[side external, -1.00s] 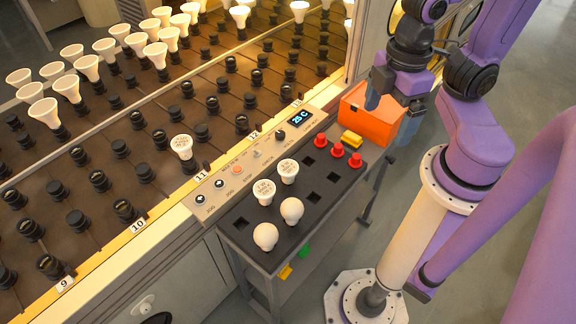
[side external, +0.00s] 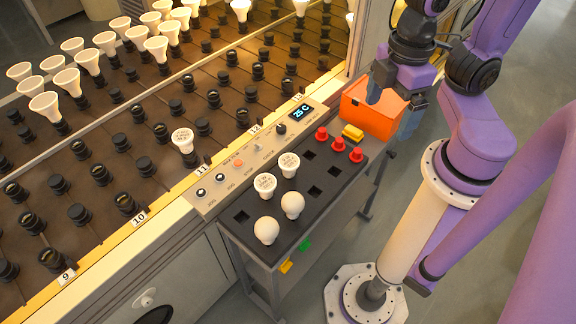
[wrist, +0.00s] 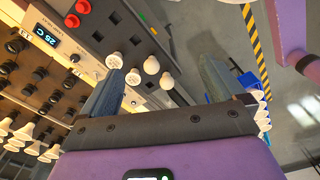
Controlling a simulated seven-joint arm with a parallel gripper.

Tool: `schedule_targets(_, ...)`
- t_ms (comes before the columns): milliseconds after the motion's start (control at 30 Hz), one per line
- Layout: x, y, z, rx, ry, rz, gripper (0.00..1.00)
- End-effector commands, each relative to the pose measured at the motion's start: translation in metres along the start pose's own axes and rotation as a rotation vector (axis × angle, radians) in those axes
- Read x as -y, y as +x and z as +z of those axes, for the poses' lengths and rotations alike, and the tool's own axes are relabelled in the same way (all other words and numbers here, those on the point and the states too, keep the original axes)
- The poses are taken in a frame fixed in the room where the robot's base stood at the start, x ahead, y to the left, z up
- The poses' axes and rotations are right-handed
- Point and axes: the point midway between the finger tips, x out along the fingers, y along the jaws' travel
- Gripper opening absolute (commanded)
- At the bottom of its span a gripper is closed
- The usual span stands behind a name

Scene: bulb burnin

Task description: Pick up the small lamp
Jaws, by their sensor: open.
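The cart's black top holds two white flat-faced lamps with printed faces, a left one (side external: 264,184) and a right one (side external: 289,164). Two smooth, round white lamps stand nearer the front, a left one (side external: 266,230) and a right one (side external: 292,205). Which one is the small lamp, I cannot tell. The round lamps also show in the wrist view, one at the upper left (wrist: 151,65) and one at the lower right (wrist: 166,81), between my fingers in the picture. My gripper (side external: 393,106) is open and empty, by the orange bin, apart from the lamps.
The orange bin (side external: 371,110) stands at the cart's far end, beside red knobs (side external: 338,144) and a yellow block (side external: 352,132). A control panel (side external: 250,150) runs along the rack of sockets and lit lamps. Empty square holes (side external: 314,192) lie among the lamps.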

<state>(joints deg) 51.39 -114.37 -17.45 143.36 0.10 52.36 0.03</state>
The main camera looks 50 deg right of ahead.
Motion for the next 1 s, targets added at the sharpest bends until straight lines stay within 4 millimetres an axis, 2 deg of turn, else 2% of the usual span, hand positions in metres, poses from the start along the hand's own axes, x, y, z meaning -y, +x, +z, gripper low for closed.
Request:
schedule_targets(333, -0.001, 0.0, -0.001, 0.0, 0.0, 0.0, 0.92)
schedule_targets(467, -0.008, 0.005, -0.009, 0.005, -0.004, 0.001, 0.92)
schedule_targets(800, -0.06, 0.038, -0.059, 0.015, -0.049, 0.004, 0.92)
schedule_targets(1000, -0.094, 0.061, -0.083, 0.021, -0.08, 0.004, 0.92)
